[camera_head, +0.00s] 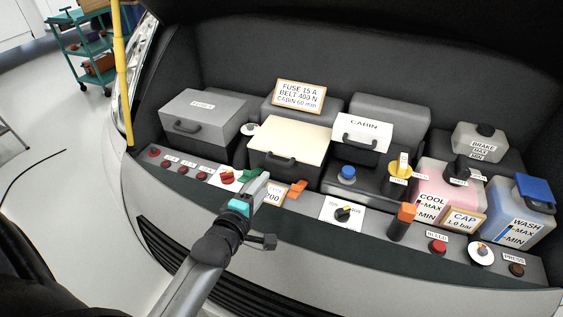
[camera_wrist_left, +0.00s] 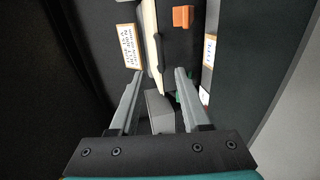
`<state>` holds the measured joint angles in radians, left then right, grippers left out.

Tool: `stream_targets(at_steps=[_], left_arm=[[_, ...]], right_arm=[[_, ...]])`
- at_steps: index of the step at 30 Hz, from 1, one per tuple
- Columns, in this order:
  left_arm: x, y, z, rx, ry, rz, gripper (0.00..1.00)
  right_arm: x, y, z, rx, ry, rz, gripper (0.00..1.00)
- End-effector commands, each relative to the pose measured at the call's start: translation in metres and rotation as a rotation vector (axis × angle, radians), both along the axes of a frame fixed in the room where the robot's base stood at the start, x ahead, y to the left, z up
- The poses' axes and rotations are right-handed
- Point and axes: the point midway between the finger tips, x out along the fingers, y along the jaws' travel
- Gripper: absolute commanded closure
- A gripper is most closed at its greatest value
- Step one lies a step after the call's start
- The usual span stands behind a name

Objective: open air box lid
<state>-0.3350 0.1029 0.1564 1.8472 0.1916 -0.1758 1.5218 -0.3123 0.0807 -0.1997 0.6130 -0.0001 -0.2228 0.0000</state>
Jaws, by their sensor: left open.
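A dark box with a flat cream top (camera_head: 289,136) stands in the middle of the bay and appears to be the air box; I read no such label on it. Its lid looks closed. A dark handle (camera_head: 282,161) sits on its front. My left gripper (camera_head: 262,179) is in front of the box, low and near the handle. In the left wrist view the gripper (camera_wrist_left: 159,71) is open, with nothing held. The cream edge (camera_wrist_left: 150,35) and dark handle (camera_wrist_left: 159,48) show beyond the fingertips, roughly between them. My right gripper is not in view.
A grey fuse box (camera_head: 204,105) is left and a CABIN box (camera_head: 363,131) right of it. An orange tab (camera_head: 298,188) and a green part (camera_head: 251,176) are close to my gripper. Coolant (camera_head: 444,184) and wash (camera_head: 515,213) tanks stand at right.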

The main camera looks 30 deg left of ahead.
Motion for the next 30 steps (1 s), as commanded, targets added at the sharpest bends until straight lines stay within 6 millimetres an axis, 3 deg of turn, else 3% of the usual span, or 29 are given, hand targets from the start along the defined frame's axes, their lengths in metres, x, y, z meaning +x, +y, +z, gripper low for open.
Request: stream_targets(at_steps=[18, 30], left_arm=[[0.096, 0.011, -0.021, 0.002, -0.001, 0.000, 0.53], [0.119, 0.013, -0.027, 0.001, 0.001, -0.001, 0.53]], right_arm=[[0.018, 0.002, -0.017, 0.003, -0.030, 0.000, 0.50], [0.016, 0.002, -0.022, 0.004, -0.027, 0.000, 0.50]])
